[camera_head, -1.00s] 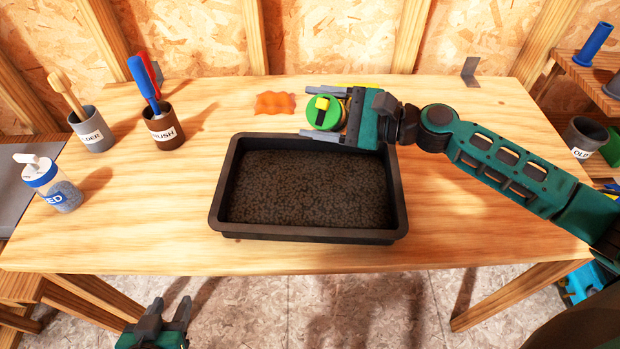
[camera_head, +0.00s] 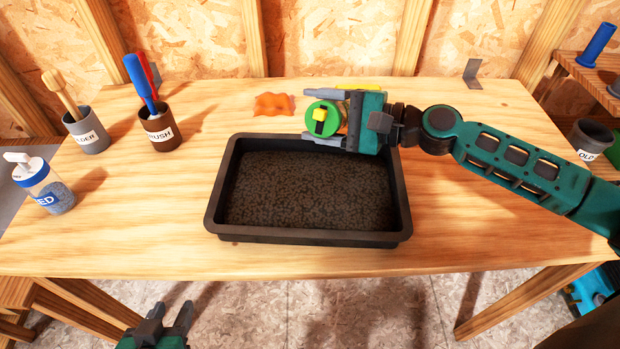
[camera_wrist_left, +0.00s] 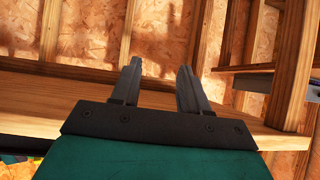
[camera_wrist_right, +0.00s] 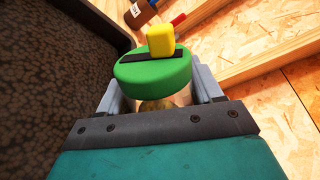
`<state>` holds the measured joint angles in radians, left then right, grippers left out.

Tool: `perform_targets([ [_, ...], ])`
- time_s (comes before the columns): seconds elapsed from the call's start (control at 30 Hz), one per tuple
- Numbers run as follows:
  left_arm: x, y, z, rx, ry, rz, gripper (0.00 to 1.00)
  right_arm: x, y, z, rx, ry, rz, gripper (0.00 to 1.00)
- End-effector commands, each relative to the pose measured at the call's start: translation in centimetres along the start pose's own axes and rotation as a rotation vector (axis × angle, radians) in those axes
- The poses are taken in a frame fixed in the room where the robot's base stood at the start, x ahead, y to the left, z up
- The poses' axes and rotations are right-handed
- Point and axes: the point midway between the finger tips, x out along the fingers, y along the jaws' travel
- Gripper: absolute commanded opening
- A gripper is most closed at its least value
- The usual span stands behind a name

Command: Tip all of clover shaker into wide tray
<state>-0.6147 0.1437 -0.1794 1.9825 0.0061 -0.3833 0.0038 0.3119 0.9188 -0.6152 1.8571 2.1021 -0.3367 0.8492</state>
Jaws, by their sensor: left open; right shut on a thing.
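The clover shaker (camera_head: 322,118) has a round green lid with a dark slot and a yellow knob. My right gripper (camera_head: 318,116) is shut on it near the back right corner of the wide tray. In the right wrist view the shaker's green lid (camera_wrist_right: 152,76) sits between the fingers, and most of its body is hidden. The wide tray (camera_head: 308,238) is black, rectangular and holds a dark granular layer. It also shows at the left of the right wrist view (camera_wrist_right: 112,22). My left gripper (camera_head: 168,322) is open and empty, in front of the table and low.
An orange wavy thing (camera_head: 273,104) lies behind the tray. A grey bracket (camera_head: 472,70) stands at the back right. The table's right side is mostly clear.

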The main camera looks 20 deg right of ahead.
Motion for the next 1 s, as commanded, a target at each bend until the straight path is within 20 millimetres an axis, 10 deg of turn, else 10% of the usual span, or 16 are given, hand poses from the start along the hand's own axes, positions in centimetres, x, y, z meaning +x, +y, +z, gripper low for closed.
perform_targets([
  [1.0, 0.8, 0.8, -0.5, -0.001, 0.019, 0.024, 0.45, 0.3, 2.1, 0.2, -0.253, 0.039, -0.001, 0.31],
])
